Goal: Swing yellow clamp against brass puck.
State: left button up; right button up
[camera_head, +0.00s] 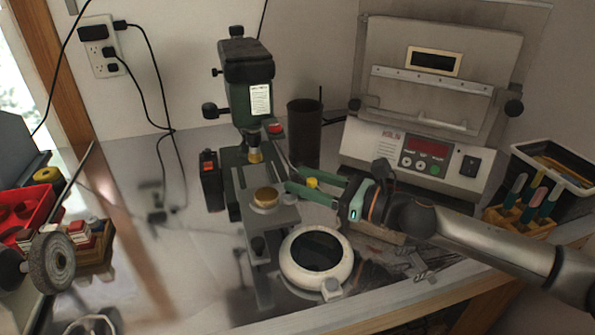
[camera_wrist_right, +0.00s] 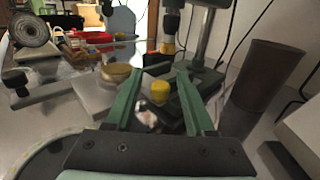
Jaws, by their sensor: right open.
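The brass puck (camera_head: 265,197) lies flat on the metal table of the green drill press (camera_head: 248,85). In the wrist view the puck (camera_wrist_right: 117,73) sits left of my fingers. The yellow clamp (camera_head: 313,183) shows as a small yellow knob to the right of the puck, apart from it. My right gripper (camera_head: 289,179) reaches in from the right and is open. In the wrist view the yellow knob (camera_wrist_right: 160,91) shows between the two green fingers (camera_wrist_right: 158,80); contact cannot be told. The clamp's arm is largely hidden. My left gripper is not in view.
A white ring-shaped device (camera_head: 289,257) stands in front of the press. A dark cylinder (camera_head: 304,134) stands behind my right gripper, and a grey machine with a red display (camera_head: 428,149) behind that. A grinding wheel (camera_head: 52,262) and red bin (camera_head: 28,213) are at left.

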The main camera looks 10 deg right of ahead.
jog(key=shift+x, duration=0.95)
grip_shut()
